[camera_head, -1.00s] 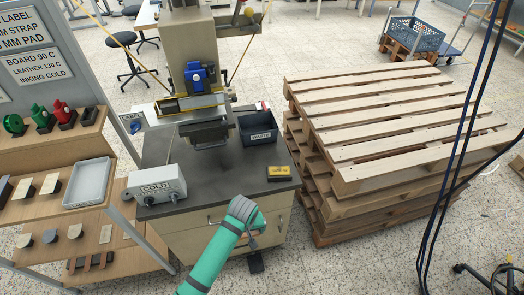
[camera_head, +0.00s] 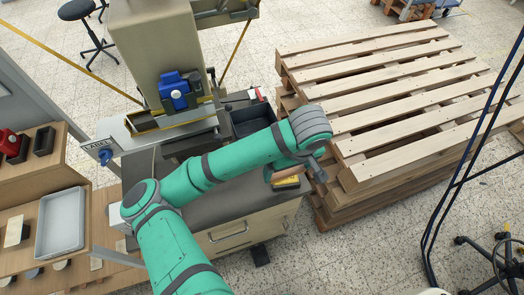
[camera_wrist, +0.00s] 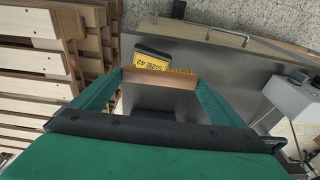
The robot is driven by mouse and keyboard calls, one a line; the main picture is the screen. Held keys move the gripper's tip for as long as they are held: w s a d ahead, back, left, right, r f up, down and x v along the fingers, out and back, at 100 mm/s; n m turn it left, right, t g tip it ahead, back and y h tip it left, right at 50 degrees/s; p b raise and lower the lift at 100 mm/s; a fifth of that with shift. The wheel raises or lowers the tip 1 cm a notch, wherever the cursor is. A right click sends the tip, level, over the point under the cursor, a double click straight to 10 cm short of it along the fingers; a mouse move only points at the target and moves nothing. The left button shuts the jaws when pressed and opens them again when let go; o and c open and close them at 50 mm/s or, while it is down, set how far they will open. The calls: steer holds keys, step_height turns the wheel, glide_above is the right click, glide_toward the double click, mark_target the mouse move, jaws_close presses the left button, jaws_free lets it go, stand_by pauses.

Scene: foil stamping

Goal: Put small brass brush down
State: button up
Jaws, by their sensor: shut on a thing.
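The small brass brush shows in the wrist view as a wooden bar (camera_wrist: 160,81) spanning the two green fingers of my gripper (camera_wrist: 158,88), with a short row of yellow bristles at its far edge. My gripper is shut on it. In the head view the brush's wooden back (camera_head: 284,173) shows beside my wrist, over the right end of the dark cabinet top (camera_head: 225,204). A yellow and black block marked SIZE 42 (camera_wrist: 150,61) is close by; in the head view this block (camera_head: 287,183) lies near the cabinet's right edge. Whether the brush touches the top is unclear.
The stamping press (camera_head: 160,50) stands behind my arm. A dark bin (camera_head: 252,119) is at the back right of the cabinet top. Stacked pallets (camera_head: 400,100) stand close on the right. Shelves with a grey tray (camera_head: 61,222) are at left. My arm hides much of the cabinet top.

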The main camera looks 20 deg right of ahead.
steer(key=w+f, duration=0.3)
steer(key=w, duration=0.1)
steer(key=w+a+f, duration=0.1)
steer(key=w+f, duration=0.1)
steer(key=w, duration=0.2)
steer(key=w+a+f, duration=0.1)
steer(key=w+f, duration=0.2)
steer(key=w, duration=0.2)
steer(key=shift+f, duration=0.35)
steer(key=shift+w+f, duration=0.45)
steer(key=shift+f, duration=1.6)
steer(key=shift+f, duration=0.1)
steer(key=o, duration=0.7)
steer(key=r, duration=0.4)
steer(key=s+r, duration=0.1)
steer(key=r, duration=0.7)
steer(key=shift+s+d, duration=0.15)
steer(key=shift+s, duration=0.25)
